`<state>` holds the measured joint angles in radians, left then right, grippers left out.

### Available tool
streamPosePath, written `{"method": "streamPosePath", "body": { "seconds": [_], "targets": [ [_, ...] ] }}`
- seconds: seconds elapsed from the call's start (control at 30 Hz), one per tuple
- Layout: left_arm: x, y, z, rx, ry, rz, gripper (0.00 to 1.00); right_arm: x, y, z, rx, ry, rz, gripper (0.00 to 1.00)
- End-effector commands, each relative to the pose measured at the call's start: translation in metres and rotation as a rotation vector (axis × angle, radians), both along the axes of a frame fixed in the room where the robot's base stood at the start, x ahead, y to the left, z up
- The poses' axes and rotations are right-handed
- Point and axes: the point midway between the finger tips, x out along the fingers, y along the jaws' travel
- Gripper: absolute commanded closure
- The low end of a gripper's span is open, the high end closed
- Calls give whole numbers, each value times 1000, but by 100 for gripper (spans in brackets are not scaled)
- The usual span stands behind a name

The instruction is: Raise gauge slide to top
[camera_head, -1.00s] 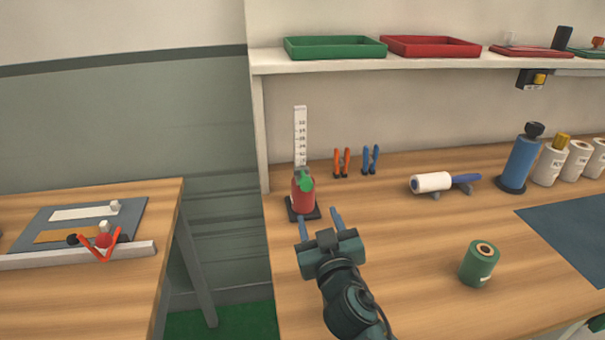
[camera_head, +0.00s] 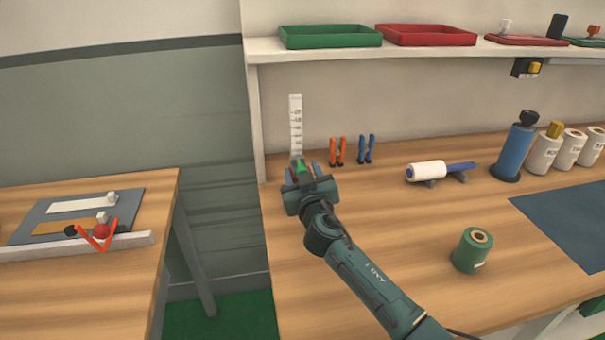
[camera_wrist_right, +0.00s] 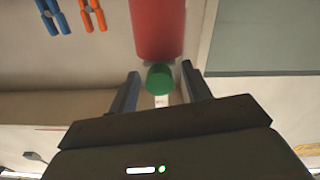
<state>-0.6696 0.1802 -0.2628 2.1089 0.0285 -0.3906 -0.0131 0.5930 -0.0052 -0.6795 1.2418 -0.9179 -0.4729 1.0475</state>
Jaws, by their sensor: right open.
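The gauge is a white upright scale (camera_head: 296,125) with dark markings, standing near the left end of the bench by the back wall. Its slide is red with a green knob (camera_head: 301,167), low on the scale. In the right wrist view the red slide body (camera_wrist_right: 157,28) and the green knob (camera_wrist_right: 160,79) show, the knob between the fingertips. My right gripper (camera_head: 303,170) is open around the knob, one finger on each side; it also shows in the right wrist view (camera_wrist_right: 160,85). The red body is mostly hidden behind the gripper in the head view. My left gripper is not in view.
Orange pliers (camera_head: 338,150) and blue pliers (camera_head: 366,148) stand right of the gauge. A white roller (camera_head: 427,172), a blue bottle (camera_head: 515,150) and a green spool (camera_head: 472,250) are farther right. A shelf (camera_head: 400,48) with trays hangs above. The bench's left edge is close.

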Motion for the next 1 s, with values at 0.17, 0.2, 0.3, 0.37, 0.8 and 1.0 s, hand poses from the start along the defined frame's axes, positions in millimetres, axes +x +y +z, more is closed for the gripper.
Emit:
{"method": "streamPosePath", "body": {
  "seconds": [0.17, 0.2, 0.3, 0.37, 0.8, 1.0],
  "targets": [
    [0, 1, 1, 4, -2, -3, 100, 0, 0, 0, 0, 0, 0, 51],
    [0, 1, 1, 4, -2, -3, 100, 0, 0, 0, 0, 0, 0, 51],
    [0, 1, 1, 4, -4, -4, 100, 0, 0, 0, 0, 0, 0, 57],
    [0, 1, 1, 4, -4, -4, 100, 0, 0, 0, 0, 0, 0, 62],
    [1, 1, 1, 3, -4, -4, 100, 1, -2, 0, -1, 0, -4, 98],
    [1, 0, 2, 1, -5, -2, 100, 2, -3, 0, -2, 0, -6, 100]
  ]
}}
